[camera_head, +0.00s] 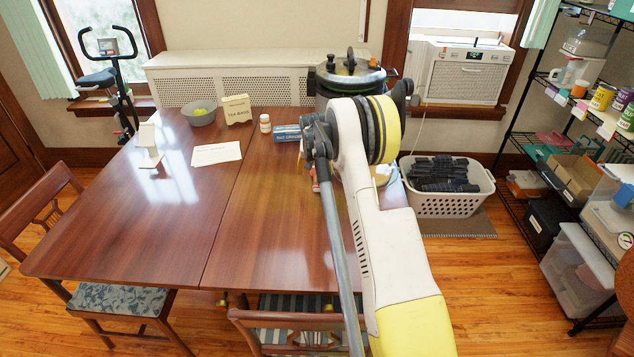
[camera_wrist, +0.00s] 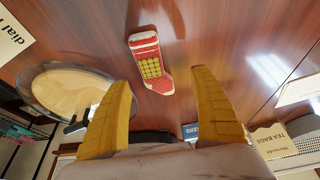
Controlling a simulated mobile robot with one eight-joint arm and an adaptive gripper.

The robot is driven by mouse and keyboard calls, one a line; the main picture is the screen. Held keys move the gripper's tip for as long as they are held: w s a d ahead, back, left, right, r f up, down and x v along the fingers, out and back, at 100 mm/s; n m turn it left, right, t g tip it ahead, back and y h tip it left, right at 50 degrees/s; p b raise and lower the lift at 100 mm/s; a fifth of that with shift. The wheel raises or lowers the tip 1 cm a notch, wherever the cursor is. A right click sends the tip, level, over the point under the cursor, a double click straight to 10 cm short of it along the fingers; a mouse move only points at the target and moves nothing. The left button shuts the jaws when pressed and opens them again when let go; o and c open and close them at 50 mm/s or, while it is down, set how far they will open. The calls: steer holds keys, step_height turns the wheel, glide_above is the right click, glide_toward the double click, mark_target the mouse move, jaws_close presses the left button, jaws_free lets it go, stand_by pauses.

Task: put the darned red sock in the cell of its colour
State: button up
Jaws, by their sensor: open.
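The darned red sock (camera_wrist: 143,48) lies on the table in the wrist view, red with pale stripes and a yellow checked patch. It lies beyond my fingertips, roughly between their lines, with no finger seen touching it. My gripper (camera_wrist: 162,78) has its two yellow fingers spread wide with nothing between them. In the head view my arm covers the gripper and most of that part of the table. I cannot make out a divided holder with coloured cells in either view.
The wooden table (camera_head: 110,235) has clear room at left and front. A round tan-centred object (camera_wrist: 75,92) is left of my fingers.

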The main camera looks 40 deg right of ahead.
mark_target(317, 176)
steer(key=b+x, duration=0.1)
steer(key=x, duration=0.1)
steer(key=b+x, duration=0.1)
steer(key=x, duration=0.1)
steer(key=b+x, duration=0.1)
steer(key=shift+d+f, duration=0.35)
steer(key=shift+d, duration=0.1)
steer(key=shift+r, duration=0.1)
steer(key=c, duration=1.2)
steer(key=shift+r, duration=0.15)
steer(key=shift+r+p, duration=0.35)
steer(key=r, duration=0.1)
steer(key=r+p, duration=0.2)
steer(key=r, duration=0.1)
steer(key=shift+s, duration=0.25)
steer(key=s+r+p, duration=0.3)
steer(key=s+r, duration=0.3)
steer(key=s, duration=0.5)
steer(key=shift+s+a+p, duration=0.15)
steer(key=shift+a+p, duration=0.2)
